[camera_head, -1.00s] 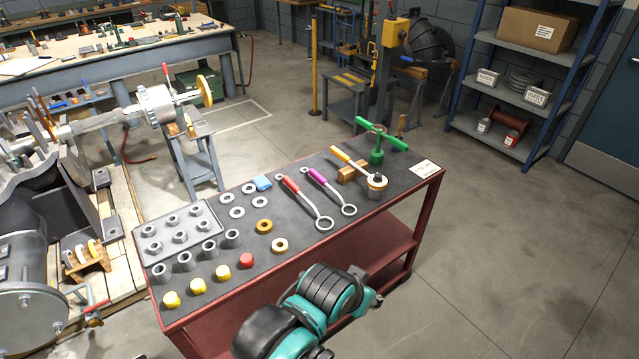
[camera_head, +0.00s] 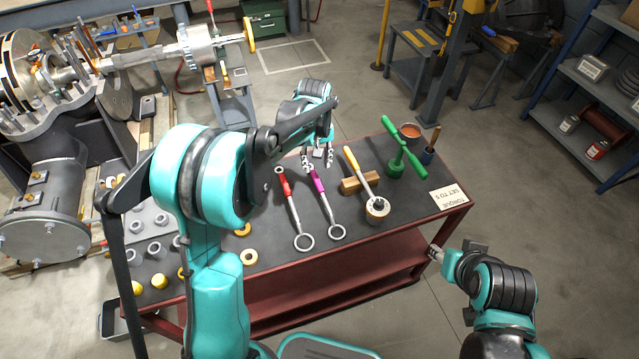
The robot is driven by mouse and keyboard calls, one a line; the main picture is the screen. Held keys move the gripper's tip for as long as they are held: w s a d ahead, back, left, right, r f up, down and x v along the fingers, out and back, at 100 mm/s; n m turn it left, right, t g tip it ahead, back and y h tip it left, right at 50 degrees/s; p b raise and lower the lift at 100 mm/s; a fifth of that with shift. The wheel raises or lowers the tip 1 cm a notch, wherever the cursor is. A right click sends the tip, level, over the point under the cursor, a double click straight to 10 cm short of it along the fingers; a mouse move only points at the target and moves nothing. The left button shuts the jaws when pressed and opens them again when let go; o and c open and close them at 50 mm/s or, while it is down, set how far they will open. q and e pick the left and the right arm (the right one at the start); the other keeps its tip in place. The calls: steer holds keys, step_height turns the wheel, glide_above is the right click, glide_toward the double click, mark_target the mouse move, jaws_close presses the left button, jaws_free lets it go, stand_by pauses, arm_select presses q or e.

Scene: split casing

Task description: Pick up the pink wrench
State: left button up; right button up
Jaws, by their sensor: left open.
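The pink wrench (camera_head: 319,184) lies on the dark top of the red bench, its magenta handle pointing away from me and its steel ring end towards me. My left gripper (camera_head: 318,158) is open, with its fingers pointing down at the far end of the pink handle. The fingers hide that end, and I cannot tell whether they touch it. My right gripper (camera_head: 435,253) is low beside the bench's right front side, away from the wrench; its jaws are too small to read.
A red-handled wrench (camera_head: 290,200) lies just left of the pink one. A yellow-handled ratchet (camera_head: 362,175) on a wooden block and a green T-handle tool (camera_head: 397,160) are to the right. Sockets and yellow rings (camera_head: 249,257) fill the left side.

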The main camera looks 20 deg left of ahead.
mark_target(317, 181)
arm_select(q)
steer(key=shift+w+f, duration=0.7)
steer(key=shift+f, duration=0.15)
step_height(317, 181, down, 4)
steer(key=shift+w+r+n+g, duration=0.1)
steer(key=shift+r+n+g, duration=0.1)
steer(key=shift+n+g, duration=0.1)
steer(key=f, duration=0.1)
steer(key=f+b, duration=0.1)
steer(key=f, duration=0.1)
steer(key=f+b, duration=0.1)
steer(key=shift+s+f, duration=0.15)
steer(key=shift+s, duration=0.25)
steer(key=shift+f, duration=0.35)
steer(key=shift+r, duration=0.1)
jaws_close()
